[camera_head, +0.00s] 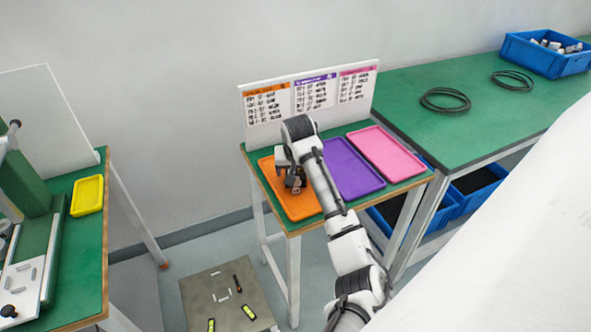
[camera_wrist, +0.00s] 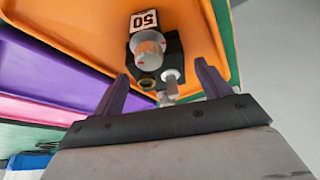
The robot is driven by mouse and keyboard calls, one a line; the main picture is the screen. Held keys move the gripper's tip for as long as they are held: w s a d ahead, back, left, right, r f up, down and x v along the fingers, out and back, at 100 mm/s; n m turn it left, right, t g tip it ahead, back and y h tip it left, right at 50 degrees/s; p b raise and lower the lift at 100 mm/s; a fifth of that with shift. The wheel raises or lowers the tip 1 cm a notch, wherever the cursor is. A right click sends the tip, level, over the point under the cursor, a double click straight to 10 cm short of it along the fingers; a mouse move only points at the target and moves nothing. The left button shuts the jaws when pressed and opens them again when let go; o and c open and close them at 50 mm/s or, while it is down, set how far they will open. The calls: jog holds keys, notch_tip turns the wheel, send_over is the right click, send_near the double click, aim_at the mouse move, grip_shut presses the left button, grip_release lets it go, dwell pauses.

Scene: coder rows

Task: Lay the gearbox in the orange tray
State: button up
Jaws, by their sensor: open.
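The gearbox (camera_wrist: 172,52), a dark block with a pale round knob, a small shaft and a label reading 50, lies in the orange tray (camera_wrist: 85,28) in the wrist view. In the head view the orange tray (camera_head: 298,211) is the leftmost of three trays on the green table, with the gearbox (camera_head: 297,182) partly hidden by my arm. My gripper (camera_wrist: 161,72) is open, its purple fingers apart on either side of the gearbox's near end. I cannot tell whether they touch it. My gripper (camera_head: 288,177) is low over the tray in the head view.
A purple tray (camera_head: 350,166) and a pink tray (camera_head: 385,152) lie to the right. A sign board (camera_head: 310,100) stands behind them. A green bench (camera_head: 470,100) at right holds cable loops and a blue bin (camera_head: 545,54). Another bench at left holds a yellow tray (camera_head: 87,195).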

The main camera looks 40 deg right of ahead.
jog(key=b+v, duration=0.2)
jog(key=v, duration=1)
jog(key=shift+r, duration=0.1)
